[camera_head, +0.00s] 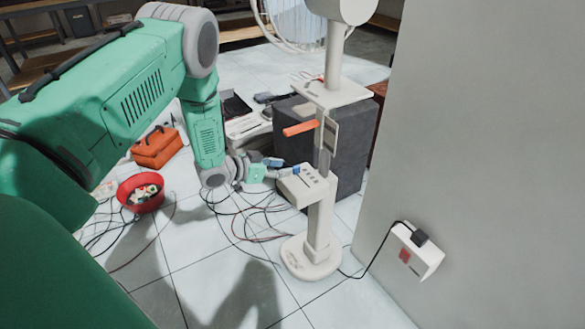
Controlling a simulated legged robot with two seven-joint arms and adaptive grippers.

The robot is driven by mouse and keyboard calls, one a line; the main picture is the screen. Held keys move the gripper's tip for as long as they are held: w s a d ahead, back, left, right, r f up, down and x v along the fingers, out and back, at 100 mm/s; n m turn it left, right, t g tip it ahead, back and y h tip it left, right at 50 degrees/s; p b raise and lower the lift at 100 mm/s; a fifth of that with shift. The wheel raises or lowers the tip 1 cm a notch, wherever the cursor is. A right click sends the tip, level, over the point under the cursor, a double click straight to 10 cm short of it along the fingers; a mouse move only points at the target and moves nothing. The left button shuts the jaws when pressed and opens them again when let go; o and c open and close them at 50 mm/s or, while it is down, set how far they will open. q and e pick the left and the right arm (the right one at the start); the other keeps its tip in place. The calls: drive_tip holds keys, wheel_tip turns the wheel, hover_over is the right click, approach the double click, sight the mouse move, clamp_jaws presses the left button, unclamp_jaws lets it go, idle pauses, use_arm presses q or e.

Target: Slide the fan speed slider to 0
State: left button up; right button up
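The white standing fan (319,225) is upright on a round base on the tiled floor, its upper part cut off by the top edge. An orange lever-like piece (300,128) sticks out to the left from a slot on its post; I take it for the slider. Below it is a pale control box (303,185) with small dark buttons. My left gripper (284,166), with blue fingertips, is just above and left of this box, below the orange piece. Its fingertips look apart, with nothing seen between them; contact with the box cannot be told. My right gripper is not in view.
A dark grey box (345,150) stands behind the post. A grey wall (480,130) with a socket and plug (415,250) is at right. A red bowl (140,193), an orange bag (157,147) and loose cables lie at left. Front floor is clear.

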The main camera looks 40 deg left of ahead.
use_arm(q)
drive_tip(key=v, duration=0.7)
drive_tip(key=shift+f, duration=0.25)
drive_tip(key=shift+a, duration=0.15)
drive_tip(key=s+d+f+n+g+y+p, duration=0.25)
drive_tip(key=s+d+g+p, duration=0.35)
drive_tip(key=s+d, duration=0.55)
drive_tip(key=s+d+r+g+y+p, duration=0.1)
drive_tip(key=s+d+g+p, duration=0.1)
drive_tip(key=s, duration=0.7)
drive_tip(key=s+d+r+n+g+y+p, duration=0.1)
drive_tip(key=s+d+r+g+p, duration=0.1)
drive_tip(key=s, duration=0.8)
drive_tip(key=shift+d+g+p, duration=0.7)
drive_tip(key=shift+d+g, duration=0.2)
drive_tip(key=shift+d, duration=0.25)
